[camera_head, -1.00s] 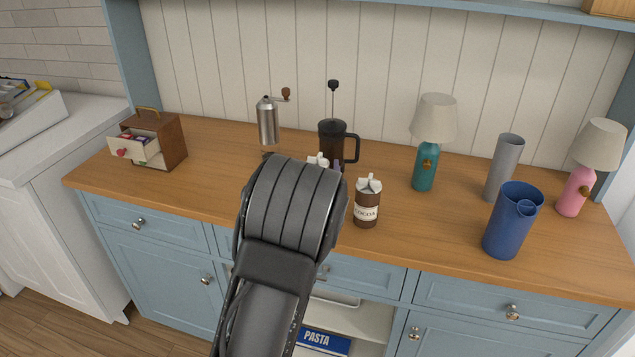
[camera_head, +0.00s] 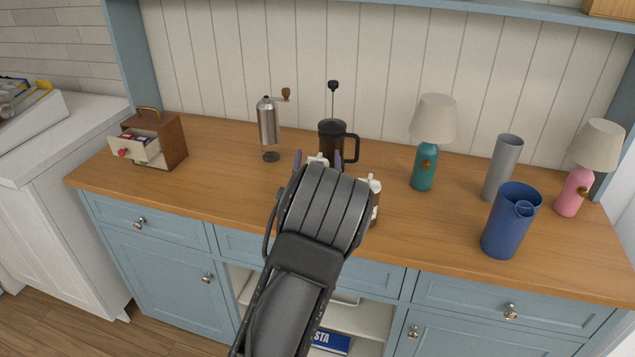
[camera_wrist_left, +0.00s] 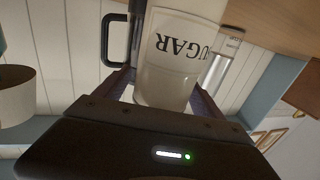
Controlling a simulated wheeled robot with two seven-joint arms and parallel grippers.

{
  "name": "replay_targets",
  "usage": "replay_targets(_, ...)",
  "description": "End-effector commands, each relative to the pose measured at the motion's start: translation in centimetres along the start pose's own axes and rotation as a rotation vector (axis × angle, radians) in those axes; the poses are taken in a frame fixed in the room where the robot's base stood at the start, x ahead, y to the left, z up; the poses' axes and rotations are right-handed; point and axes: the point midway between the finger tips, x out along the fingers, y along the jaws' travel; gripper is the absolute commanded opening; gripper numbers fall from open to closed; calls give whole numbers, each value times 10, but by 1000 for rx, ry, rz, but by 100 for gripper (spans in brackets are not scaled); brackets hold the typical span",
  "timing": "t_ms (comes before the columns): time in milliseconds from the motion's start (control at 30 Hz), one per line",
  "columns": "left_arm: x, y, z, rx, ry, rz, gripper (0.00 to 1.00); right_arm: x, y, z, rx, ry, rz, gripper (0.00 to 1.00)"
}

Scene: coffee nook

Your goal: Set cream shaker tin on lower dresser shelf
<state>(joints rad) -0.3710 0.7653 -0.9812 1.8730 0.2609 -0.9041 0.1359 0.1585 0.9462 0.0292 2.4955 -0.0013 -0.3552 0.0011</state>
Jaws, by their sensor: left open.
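The cream shaker tin, lettered SUGAR, fills the middle of the left wrist view (camera_wrist_left: 178,60). In the head view only its white top (camera_head: 317,161) shows past my arm, on the wooden counter. My left gripper (camera_head: 318,163) is open, with one purple finger on each side of the tin. I cannot tell whether the fingers touch it. The dresser's open lower compartment has a cream shelf (camera_head: 358,318), partly hidden by my arm. My right gripper is out of view.
A brown cocoa tin (camera_head: 375,208) stands just right of my gripper, partly hidden. A black French press (camera_head: 333,142) and a steel grinder (camera_head: 268,125) stand behind. A teal lamp (camera_head: 424,165) and blue jug (camera_head: 507,225) stand right. A blue PASTA box (camera_head: 333,342) sits low in the compartment.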

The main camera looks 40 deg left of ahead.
Motion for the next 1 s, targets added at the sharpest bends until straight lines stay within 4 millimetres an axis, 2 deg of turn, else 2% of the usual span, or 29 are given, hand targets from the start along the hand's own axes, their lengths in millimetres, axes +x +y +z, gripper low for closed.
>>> replay_targets(133, 0, 0, 0, 0, 0, 0, 77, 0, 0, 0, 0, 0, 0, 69)
replay_targets(1000, 0, 0, 0, 0, 0, 0, 6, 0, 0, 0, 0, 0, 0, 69)
